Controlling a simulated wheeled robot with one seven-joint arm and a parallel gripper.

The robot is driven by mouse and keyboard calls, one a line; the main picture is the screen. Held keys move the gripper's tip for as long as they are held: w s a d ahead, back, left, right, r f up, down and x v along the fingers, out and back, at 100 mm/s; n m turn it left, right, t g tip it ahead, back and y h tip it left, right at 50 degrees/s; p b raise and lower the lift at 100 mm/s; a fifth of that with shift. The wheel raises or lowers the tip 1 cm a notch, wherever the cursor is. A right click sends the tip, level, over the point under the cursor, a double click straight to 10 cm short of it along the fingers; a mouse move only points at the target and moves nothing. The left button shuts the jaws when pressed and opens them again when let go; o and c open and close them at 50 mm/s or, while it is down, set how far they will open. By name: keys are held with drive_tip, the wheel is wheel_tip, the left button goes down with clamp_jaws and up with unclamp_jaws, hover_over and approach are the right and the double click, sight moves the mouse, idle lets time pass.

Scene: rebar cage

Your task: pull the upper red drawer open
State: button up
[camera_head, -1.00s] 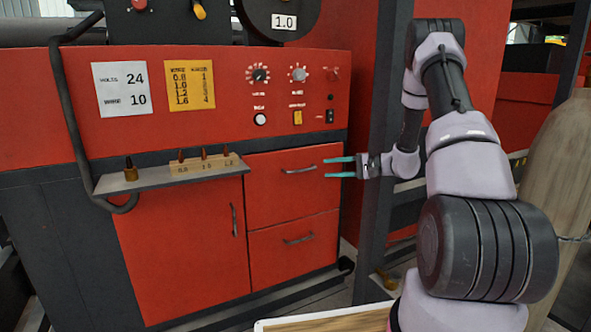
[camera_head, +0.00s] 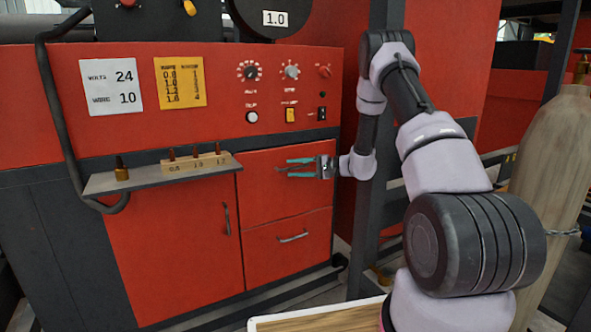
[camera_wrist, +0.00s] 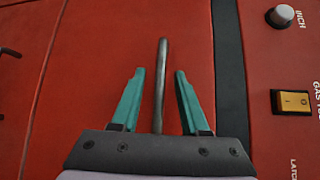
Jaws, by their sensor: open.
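The upper red drawer (camera_head: 263,198) is closed, flush in the red cabinet front, above a lower drawer (camera_head: 290,255). Its grey bar handle (camera_head: 283,169) is mostly hidden by my gripper (camera_head: 288,168) in the head view. In the wrist view the handle (camera_wrist: 161,85) stands between the two teal fingers of my gripper (camera_wrist: 158,92), with a gap on each side. The jaws are open, and I see no finger touching the handle.
A shelf (camera_head: 105,184) with a wooden tip holder (camera_head: 195,165) juts out left of the drawer. A dark post (camera_head: 365,225) stands to the right, beside my arm. A control panel with an orange switch (camera_head: 290,115) is above. A pale cylinder (camera_head: 552,190) stands far right.

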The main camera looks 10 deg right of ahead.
clamp_jaws()
idle(1.4)
